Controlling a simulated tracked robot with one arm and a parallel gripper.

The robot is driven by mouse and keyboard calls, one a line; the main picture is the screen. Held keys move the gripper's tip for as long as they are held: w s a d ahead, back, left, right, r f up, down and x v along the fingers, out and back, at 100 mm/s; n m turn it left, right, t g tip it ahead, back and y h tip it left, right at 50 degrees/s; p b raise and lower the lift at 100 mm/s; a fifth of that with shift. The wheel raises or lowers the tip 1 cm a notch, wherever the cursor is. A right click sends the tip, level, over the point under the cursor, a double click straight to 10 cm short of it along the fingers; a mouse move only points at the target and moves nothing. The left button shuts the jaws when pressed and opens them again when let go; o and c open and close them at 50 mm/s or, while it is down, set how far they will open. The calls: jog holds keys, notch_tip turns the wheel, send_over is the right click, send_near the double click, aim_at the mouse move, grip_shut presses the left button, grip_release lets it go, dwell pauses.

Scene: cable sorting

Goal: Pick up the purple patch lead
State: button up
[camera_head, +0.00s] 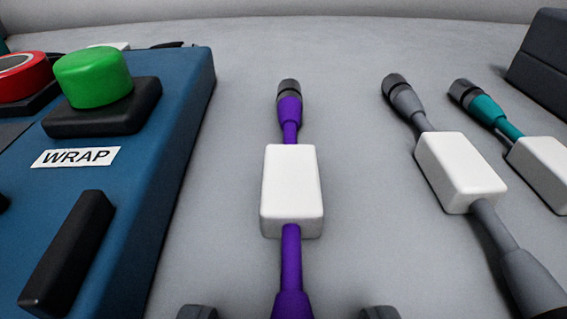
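The purple patch lead (291,250) lies on the grey surface in the middle of the view, running nearly straight away from me. It has a white block (292,188) around its middle and a dark tip on its far connector (289,108). Its near end runs out of the bottom of the view. My gripper (289,313) shows only as two dark fingertips at the bottom edge. They are wide apart, one on each side of the lead's near part, with gaps between them and it.
To the right lie a grey lead (493,230) and a teal lead (489,108), each with a white block. A blue box (160,190) with a green button (93,77), a red button (22,75) and a "WRAP" label stands at left. A dark block (540,60) is at far right.

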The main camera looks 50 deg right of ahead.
jog(key=shift+w+d, duration=0.1)
grip_shut()
dwell(0.3)
